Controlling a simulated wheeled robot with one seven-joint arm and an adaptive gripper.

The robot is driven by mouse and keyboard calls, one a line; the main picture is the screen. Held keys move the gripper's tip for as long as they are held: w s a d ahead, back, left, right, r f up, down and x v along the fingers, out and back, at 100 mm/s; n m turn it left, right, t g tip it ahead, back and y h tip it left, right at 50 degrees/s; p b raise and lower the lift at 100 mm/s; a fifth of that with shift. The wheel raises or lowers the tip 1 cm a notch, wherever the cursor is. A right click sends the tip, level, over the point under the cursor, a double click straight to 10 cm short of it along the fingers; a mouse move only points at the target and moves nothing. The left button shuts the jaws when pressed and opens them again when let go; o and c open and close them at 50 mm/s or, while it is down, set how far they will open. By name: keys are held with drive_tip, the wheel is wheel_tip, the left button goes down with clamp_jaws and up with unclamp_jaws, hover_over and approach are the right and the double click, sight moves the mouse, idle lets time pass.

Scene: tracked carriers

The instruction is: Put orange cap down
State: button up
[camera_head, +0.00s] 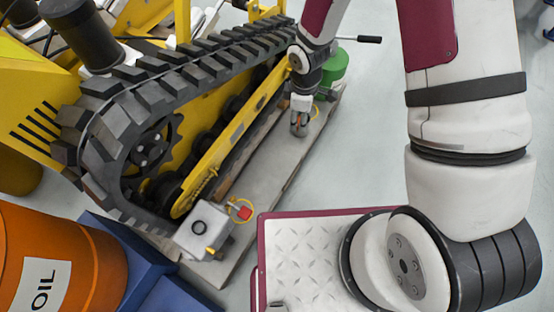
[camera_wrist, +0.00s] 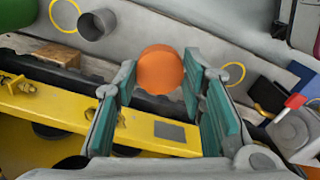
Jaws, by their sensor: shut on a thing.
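My gripper (camera_wrist: 160,74) is shut on the orange cap (camera_wrist: 160,69), a round disc held between the teal-padded fingertips in the wrist view. In the head view my gripper (camera_head: 299,128) points down over the long grey board (camera_head: 268,182) beside the tracked carrier (camera_head: 190,105). The cap is mostly hidden by the fingers there. In the wrist view the cap appears in front of the board (camera_wrist: 190,38) and the dark track. I cannot tell whether it touches anything below.
A green container (camera_head: 335,68) stands at the board's far end, near a grey cup (camera_wrist: 97,24). Yellow rings (camera_wrist: 232,73) lie on the board. A grey box (camera_head: 203,232) and red piece (camera_head: 243,212) sit at its near end. An orange oil drum (camera_head: 60,262) stands front left.

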drive_tip(key=s+a+f+n+b, duration=0.2)
drive_tip(key=s+f+n, duration=0.45)
drive_tip(key=f, duration=0.45)
drive_tip(key=s+a+f+n+b, duration=0.25)
drive_tip(key=s+f+n, duration=0.35)
drive_tip(key=f+n, duration=0.3)
drive_tip(key=m, duration=0.1)
approach(279, 154)
drive_tip(key=s, duration=0.2)
drive_tip(key=s+f, duration=0.1)
drive_tip(key=s, duration=0.2)
drive_tip(key=shift+s+d+f, duration=0.2)
drive_tip(key=shift+s+f, duration=0.2)
drive_tip(key=shift+w+d+f+p, duration=0.1)
drive_tip(key=shift+w+f+p, duration=0.05)
drive_tip(key=shift+w+p, duration=0.9)
drive_tip(key=shift+w+a+f, duration=0.1)
drive_tip(key=shift+w+a, duration=0.05)
drive_tip(key=shift+w, duration=0.4)
drive_tip(key=shift+w+a+f, duration=0.1)
drive_tip(key=shift+w, duration=1.05)
drive_tip(key=shift+f+b, duration=1.05)
drive_tip(key=shift+f, duration=0.65)
